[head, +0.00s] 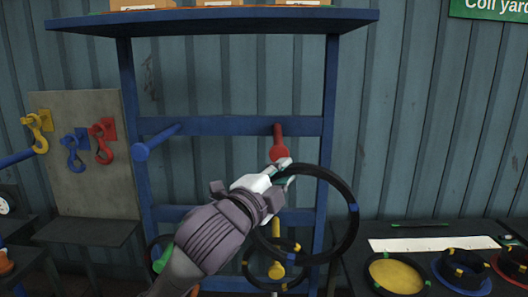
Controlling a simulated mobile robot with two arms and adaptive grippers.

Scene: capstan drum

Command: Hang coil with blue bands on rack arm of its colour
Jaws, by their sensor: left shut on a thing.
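My left gripper (284,172) is shut on the upper left part of a black coil (353,228), a large ring with a blue band on its right side. The coil hangs in front of the right post of the blue rack (225,125), apart from the blue arm. The blue rack arm (158,138) sticks out at the upper left of the rack and is bare. The red rack arm (279,145) is just behind my gripper, partly hidden by it. My right gripper is out of view.
Coils hang at the lower yellow arm (276,269) and lower green arm (161,261), partly hidden by my arm. A board with coloured hooks (75,150) stands left. Boxes (222,3) stand on the rack's top shelf.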

